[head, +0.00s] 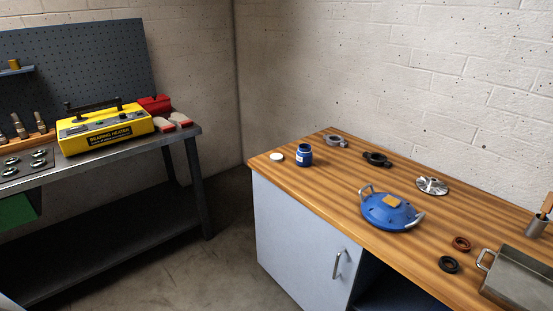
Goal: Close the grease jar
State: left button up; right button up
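A small blue jar (304,156) with a pale label stands upright on the wooden worktop, near its far left corner. Its top looks open and dark. A flat white disc (276,157), which looks like the jar's lid, lies on the worktop just left of the jar, apart from it and close to the left edge. Neither of my grippers shows in the head view.
The wooden worktop (330,182) also holds a blue round housing (390,211), a metal flanged part (432,186), dark rings (449,264) and a metal tray (520,278). A workbench at left carries a yellow bearing heater (105,128). Floor shows between them.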

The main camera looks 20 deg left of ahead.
aim_at(304, 154)
jog(key=i+j+z, duration=0.1)
jog(key=j, duration=0.25)
jog(key=i+j+z, duration=0.15)
jog(key=i+j, duration=0.15)
jog(key=i+j+z, duration=0.1)
jog(key=j, duration=0.3)
jog(key=i+j+z, duration=0.15)
jog(key=j, duration=0.25)
jog(key=i+j+z, duration=0.1)
jog(key=i+j, duration=0.15)
jog(key=j, duration=0.15)
jog(key=i+j+z, duration=0.15)
jog(key=j, duration=0.3)
jog(key=i+j+z, duration=0.1)
jog(key=j, duration=0.3)
jog(key=i+j+z, duration=0.15)
jog(key=j, duration=0.3)
jog(key=k, duration=0.05)
